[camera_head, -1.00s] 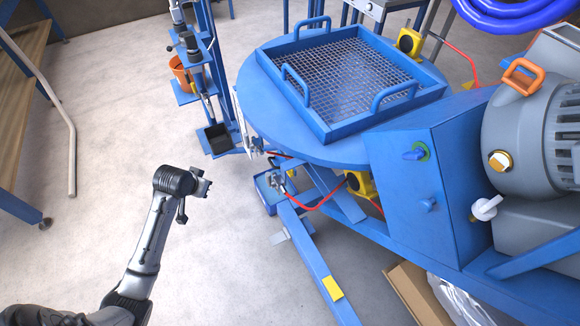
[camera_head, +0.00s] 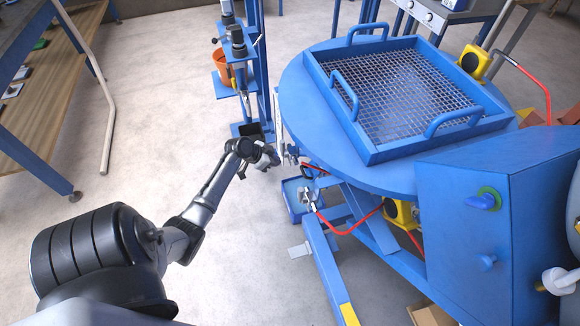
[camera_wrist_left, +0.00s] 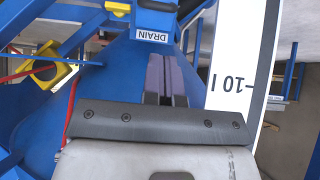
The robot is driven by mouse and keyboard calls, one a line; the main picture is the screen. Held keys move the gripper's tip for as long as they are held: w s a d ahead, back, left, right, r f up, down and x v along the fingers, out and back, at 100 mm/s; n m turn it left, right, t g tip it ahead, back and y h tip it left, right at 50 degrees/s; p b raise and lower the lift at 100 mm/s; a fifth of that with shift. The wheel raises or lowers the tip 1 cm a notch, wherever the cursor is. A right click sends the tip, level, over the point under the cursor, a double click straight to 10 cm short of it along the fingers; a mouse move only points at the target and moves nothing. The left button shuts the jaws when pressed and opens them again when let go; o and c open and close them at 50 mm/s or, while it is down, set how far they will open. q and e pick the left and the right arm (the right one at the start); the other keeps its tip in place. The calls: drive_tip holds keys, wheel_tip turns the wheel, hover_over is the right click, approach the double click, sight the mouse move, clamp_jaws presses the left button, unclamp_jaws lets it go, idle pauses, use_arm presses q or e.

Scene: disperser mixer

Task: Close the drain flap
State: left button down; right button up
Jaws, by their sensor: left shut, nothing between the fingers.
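A white DRAIN label (camera_wrist_left: 152,36) is on the blue vessel in the left wrist view. Small grey and yellow hardware (camera_wrist_left: 118,8) sits just above the label, cut by the top edge. I cannot clearly tell the flap itself apart. In the head view, metal fittings (camera_head: 291,153) show at the left rim of the blue round vessel (camera_head: 305,100). My left gripper (camera_head: 274,160) is just left of these fittings. Its shut, empty fingers (camera_wrist_left: 166,82) point toward the label in the wrist view. My right gripper is not in view.
A white scale strip (camera_wrist_left: 240,60) stands close beside the fingers. A blue frame leg (camera_head: 325,265) and red hose (camera_head: 345,230) are below the vessel. A blue stand with an orange bucket (camera_head: 224,66) is behind.

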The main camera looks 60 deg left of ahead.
sight(302, 171)
use_arm(q)
drive_tip(key=b+x, duration=0.6)
drive_tip(key=x, duration=0.5)
drive_tip(key=shift+w+d+f+b, duration=0.1)
drive_tip(key=shift+w+f+b, duration=0.05)
drive_tip(key=shift+f+b, duration=0.2)
drive_tip(key=shift+b+x, duration=0.65)
drive_tip(key=shift+x, duration=0.3)
